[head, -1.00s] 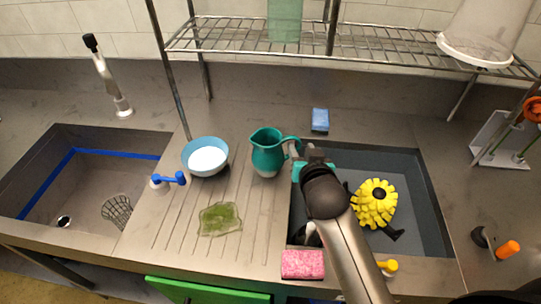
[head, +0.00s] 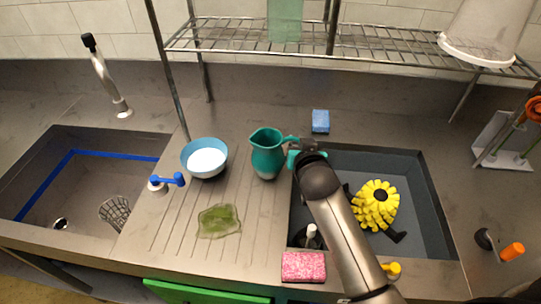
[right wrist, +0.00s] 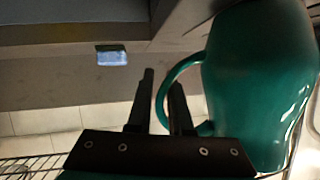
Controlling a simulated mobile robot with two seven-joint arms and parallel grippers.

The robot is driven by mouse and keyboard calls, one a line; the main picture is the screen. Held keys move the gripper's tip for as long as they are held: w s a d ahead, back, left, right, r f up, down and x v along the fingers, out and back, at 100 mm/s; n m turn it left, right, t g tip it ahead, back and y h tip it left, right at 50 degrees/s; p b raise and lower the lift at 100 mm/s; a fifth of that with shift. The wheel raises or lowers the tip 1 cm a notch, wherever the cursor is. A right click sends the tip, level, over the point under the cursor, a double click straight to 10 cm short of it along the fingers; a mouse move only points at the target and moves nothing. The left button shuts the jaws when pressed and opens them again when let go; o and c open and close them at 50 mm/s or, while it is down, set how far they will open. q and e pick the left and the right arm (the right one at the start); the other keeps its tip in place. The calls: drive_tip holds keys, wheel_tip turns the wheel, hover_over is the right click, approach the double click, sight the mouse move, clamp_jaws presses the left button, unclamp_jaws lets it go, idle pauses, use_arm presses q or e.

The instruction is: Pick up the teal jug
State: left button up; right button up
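The teal jug (head: 267,154) stands upright on the ribbed drainboard, left of the right-hand sink, its handle facing right. My right gripper (head: 293,144) is at the handle. In the right wrist view the jug (right wrist: 262,85) fills the right side. There my right gripper (right wrist: 162,80) is open, with one finger inside the handle loop and the other outside it. The handle (right wrist: 163,92) passes between the fingers, with gaps still visible. My left gripper is not in view.
A blue bowl (head: 205,158) stands left of the jug. A blue sponge (head: 320,121) lies behind. A wire shelf (head: 350,42) hangs above.

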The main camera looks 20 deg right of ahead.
clamp_jaws()
idle(0.3)
drive_tip(key=shift+r, duration=0.15)
idle(0.8)
